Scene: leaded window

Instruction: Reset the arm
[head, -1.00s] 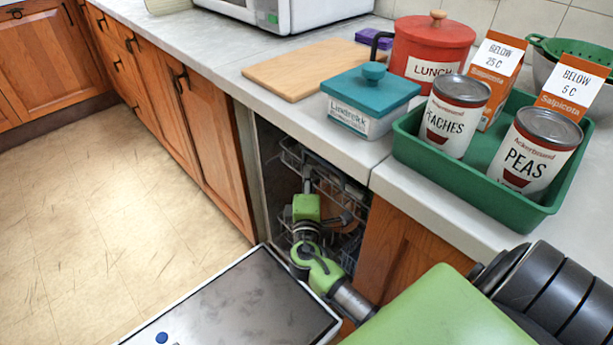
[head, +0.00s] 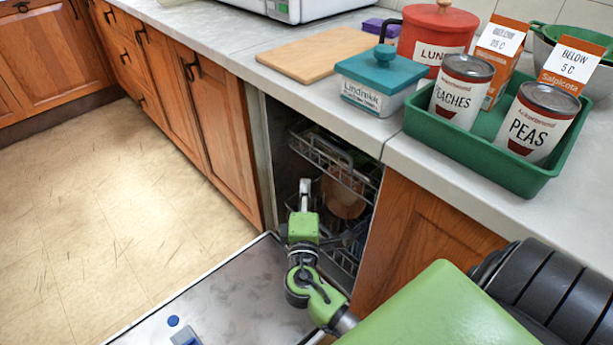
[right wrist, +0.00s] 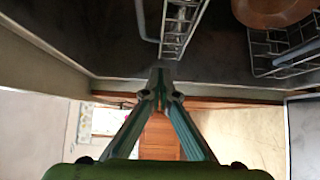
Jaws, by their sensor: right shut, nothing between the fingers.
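My right gripper (head: 305,190) is shut and empty in the head view. It stands at the mouth of the open dishwasher, above the inner end of its lowered door (head: 225,295). In the right wrist view its two fingers (right wrist: 158,75) meet at the tips with nothing between them. The dishwasher's racks (head: 335,165) show behind the gripper, with a brown round dish (head: 343,195) inside. The rack also shows in the right wrist view (right wrist: 183,20). My left gripper is not in view.
The counter above holds a green tray (head: 480,170) with cans and cartons, a teal-lidded box (head: 380,75), a red lunch canister (head: 437,30) and a wooden board (head: 318,52). A blue round thing (head: 173,321) lies on the door. The floor at left is clear.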

